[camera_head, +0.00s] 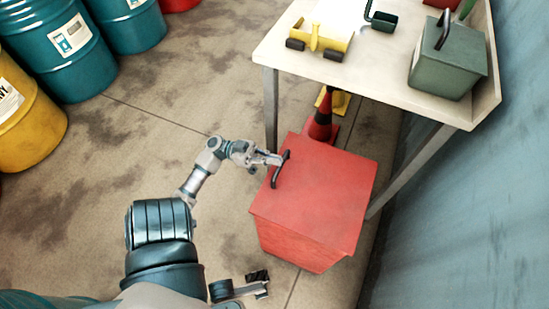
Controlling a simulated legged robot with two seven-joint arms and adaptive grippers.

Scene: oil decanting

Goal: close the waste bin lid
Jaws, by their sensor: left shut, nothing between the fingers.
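The red waste bin (300,245) stands on the floor in front of the table. Its red lid (325,185) lies over the top and looks flat and closed; I see no gap at its visible edges. A dark handle (280,170) sits at the lid's left edge. My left gripper (277,159) is shut and empty, right at the handle's upper end. I cannot tell whether it touches the handle. What looks like my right gripper (259,283) shows small at the bottom edge, left of the bin; its fingers are unclear.
A table (390,85) behind the bin holds a green-grey box (448,62) and a yellow item (322,40). A dark and red cone (321,122) stands behind the bin. Teal drums (60,50) and a yellow drum (25,120) stand at left. The floor between is clear.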

